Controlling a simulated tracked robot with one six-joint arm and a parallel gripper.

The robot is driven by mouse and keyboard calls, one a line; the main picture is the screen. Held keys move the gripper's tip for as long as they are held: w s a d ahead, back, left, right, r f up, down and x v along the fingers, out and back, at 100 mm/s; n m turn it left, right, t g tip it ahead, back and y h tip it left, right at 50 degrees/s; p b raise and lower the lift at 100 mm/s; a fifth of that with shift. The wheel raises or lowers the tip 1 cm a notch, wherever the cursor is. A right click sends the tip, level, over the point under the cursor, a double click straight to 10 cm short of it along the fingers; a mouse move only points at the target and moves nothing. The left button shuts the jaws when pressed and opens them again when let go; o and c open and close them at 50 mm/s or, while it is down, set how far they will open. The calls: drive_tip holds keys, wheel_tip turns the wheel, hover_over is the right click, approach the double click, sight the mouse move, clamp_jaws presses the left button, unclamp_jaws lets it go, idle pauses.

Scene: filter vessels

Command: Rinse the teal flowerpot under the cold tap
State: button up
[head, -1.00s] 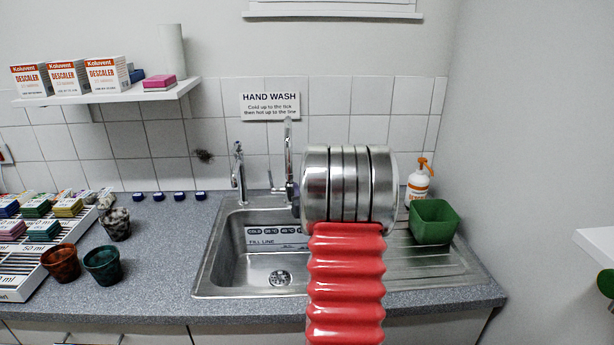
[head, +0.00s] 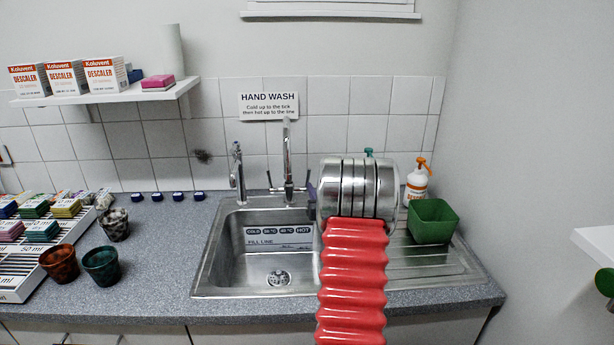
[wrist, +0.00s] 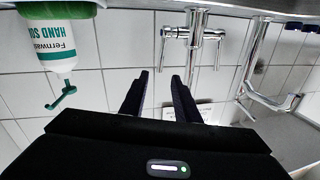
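The teal flowerpot (head: 101,266) stands upright on the counter at the left, beside the brown pot (head: 59,263). A mixer tap (head: 287,170) with a tall spout and side levers stands behind the sink (head: 212,262); a slimmer tap (head: 238,172) is to its left. I cannot tell which one is the cold tap. In the wrist view, upside down, my gripper (wrist: 160,76) is open and empty, with a lever tap (wrist: 194,40) beyond it. My arm hides most of the gripper in the head view, at the sink's right half.
A green tub (head: 432,222) and an orange-topped bottle (head: 418,182) stand on the drainer at right. A hand soap bottle (wrist: 60,40) is close to the gripper. A speckled pot (head: 114,224) and a rack of coloured blocks (head: 38,228) are at left. The sink basin is empty.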

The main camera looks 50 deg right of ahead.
sight(309, 174)
drive_tip(key=x, duration=1.1)
drive_tip(key=shift+w+d, duration=0.25)
drive_tip(key=shift+c, duration=0.5)
clamp_jaws()
